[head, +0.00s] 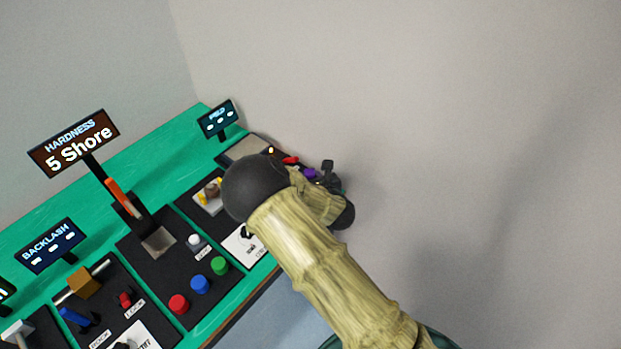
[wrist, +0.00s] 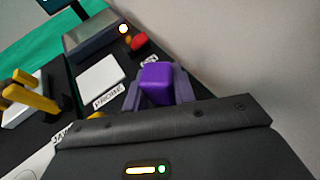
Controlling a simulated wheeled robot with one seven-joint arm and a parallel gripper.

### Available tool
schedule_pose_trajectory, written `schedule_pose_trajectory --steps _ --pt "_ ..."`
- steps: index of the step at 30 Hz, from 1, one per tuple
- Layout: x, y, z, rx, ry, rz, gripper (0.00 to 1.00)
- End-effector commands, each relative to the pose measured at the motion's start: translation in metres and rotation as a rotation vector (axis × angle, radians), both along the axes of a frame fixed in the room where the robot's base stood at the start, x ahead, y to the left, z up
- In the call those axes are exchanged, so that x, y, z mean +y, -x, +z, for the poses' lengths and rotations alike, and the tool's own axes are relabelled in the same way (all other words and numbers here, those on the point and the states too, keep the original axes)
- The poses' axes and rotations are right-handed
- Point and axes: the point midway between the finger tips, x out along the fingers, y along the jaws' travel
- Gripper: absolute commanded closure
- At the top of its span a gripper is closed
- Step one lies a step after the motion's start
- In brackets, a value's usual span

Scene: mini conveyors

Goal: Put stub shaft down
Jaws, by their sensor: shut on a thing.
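A purple block-ended piece (wrist: 157,82), which I take to be the stub shaft, shows at the middle of the wrist view. My gripper (wrist: 158,92) is shut on it, with a greyish-purple finger on each side. The lower part of the piece is hidden by the dark gripper body. In the head view a bit of purple (head: 309,174) shows beside my dark gripper (head: 328,171), at the far right end of the bench. My arm hides much of that area. I cannot tell whether the piece touches the surface below.
A white "PROBE" plate (wrist: 101,79), a red knob (wrist: 138,42) and a grey-topped box (wrist: 90,34) stand close by. A yellow-pronged fixture (wrist: 30,95) is at left. The wall (head: 430,120) is close on the right. A "HARDNESS" sign (head: 73,142) stands farther left.

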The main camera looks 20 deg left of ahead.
Motion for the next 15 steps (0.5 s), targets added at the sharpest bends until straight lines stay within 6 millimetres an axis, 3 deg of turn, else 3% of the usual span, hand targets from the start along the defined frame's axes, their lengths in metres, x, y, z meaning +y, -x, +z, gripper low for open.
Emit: schedule_pose_trajectory --steps 3,13,14,15 --pt "-0.0014 -0.0005 -0.0117 0.001 0.0 -0.002 1.0" --pt "-0.0032 -0.0018 -0.0151 -0.001 -0.001 -0.007 1.0" --pt "-0.0033 -0.0018 -0.0144 0.0 0.0 -0.007 0.7" --pt "-0.0029 -0.0016 -0.014 0.001 -0.001 -0.006 0.62"
